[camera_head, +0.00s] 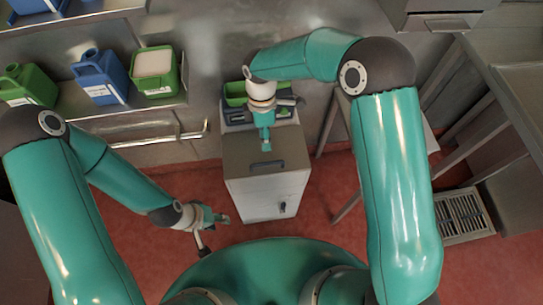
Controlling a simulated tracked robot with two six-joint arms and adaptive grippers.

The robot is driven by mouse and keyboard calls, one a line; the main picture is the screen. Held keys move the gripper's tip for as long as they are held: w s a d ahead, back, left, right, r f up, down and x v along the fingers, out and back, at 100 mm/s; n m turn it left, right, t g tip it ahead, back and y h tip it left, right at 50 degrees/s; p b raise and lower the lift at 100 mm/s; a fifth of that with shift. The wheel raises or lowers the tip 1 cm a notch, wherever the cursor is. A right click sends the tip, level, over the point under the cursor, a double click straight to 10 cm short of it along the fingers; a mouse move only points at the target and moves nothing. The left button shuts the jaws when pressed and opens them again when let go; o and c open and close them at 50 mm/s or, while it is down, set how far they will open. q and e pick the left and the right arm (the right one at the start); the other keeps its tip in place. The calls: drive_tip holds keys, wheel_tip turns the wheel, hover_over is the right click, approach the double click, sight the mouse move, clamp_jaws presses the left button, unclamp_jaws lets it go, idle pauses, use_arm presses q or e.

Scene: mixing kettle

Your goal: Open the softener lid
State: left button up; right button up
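A white box-shaped unit (268,203) stands on the floor in the middle, probably the softener. Its grey-brown top (240,160) looks like the lid, lies flat and shut, and has a dark handle (266,166) near its front edge. My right gripper (266,146) points down over the top, just behind the handle; I cannot tell whether it touches. My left gripper (222,218) is low at the left of the unit, apart from it. Both grippers are too small to tell whether their fingers are open.
A green container (240,93) sits at the unit's back, partly hidden by my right arm. A shelf at the left holds a green jug (27,85), a blue jug (100,76) and a green tub (155,72). A metal rail (165,138) runs below. Red floor shows around the unit.

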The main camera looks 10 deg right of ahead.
drive_tip(key=p, duration=0.1)
hover_over(267, 159)
drive_tip(key=s, duration=0.3)
drive_tip(key=x, duration=0.3)
drive_tip(key=w+x, duration=0.1)
drive_tip(key=x, duration=0.2)
drive_tip(key=w+x, duration=0.1)
drive_tip(key=x, duration=0.2)
drive_tip(key=shift+a+f, duration=0.2)
drive_tip(key=shift+f, duration=0.15)
clamp_jaws()
